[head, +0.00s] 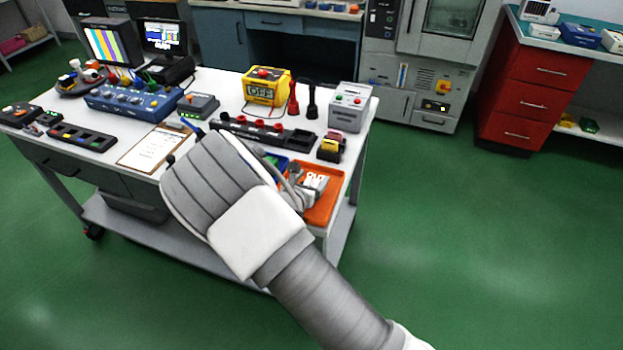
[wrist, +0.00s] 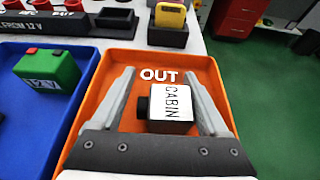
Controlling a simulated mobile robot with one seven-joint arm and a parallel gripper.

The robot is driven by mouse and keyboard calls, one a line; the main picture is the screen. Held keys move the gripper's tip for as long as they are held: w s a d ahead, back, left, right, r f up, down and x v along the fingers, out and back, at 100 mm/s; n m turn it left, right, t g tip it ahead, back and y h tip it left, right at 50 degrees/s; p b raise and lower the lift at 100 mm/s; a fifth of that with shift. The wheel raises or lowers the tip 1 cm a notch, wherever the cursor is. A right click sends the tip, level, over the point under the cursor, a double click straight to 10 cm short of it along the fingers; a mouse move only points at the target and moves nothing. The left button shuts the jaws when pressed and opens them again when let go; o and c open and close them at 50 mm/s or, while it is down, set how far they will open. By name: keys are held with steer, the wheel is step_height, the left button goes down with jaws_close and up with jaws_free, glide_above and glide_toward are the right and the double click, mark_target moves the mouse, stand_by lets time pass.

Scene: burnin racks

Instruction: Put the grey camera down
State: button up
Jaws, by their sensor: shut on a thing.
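The grey camera (wrist: 170,112) is a small dark box with a black lens on its left side and a white label reading CABIN. It sits between the two fingers of my gripper (wrist: 160,88), which is shut on it. Both are over the orange tray (wrist: 88,130) marked OUT. I cannot tell whether the camera touches the tray floor. In the head view my gripper (head: 300,182) is partly hidden behind my arm, over the orange tray (head: 333,208) at the table's front right corner.
A blue tray (wrist: 82,75) with a green 12 V block (wrist: 48,72) adjoins the orange tray on the left. A black holder with a yellow device (wrist: 170,17) stands behind it. The white table (head: 222,84) also holds a clipboard (head: 150,148) and several instruments. Green floor is clear at right.

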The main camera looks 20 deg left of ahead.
steer(key=o, duration=1.3)
steer(key=shift+f, duration=0.1)
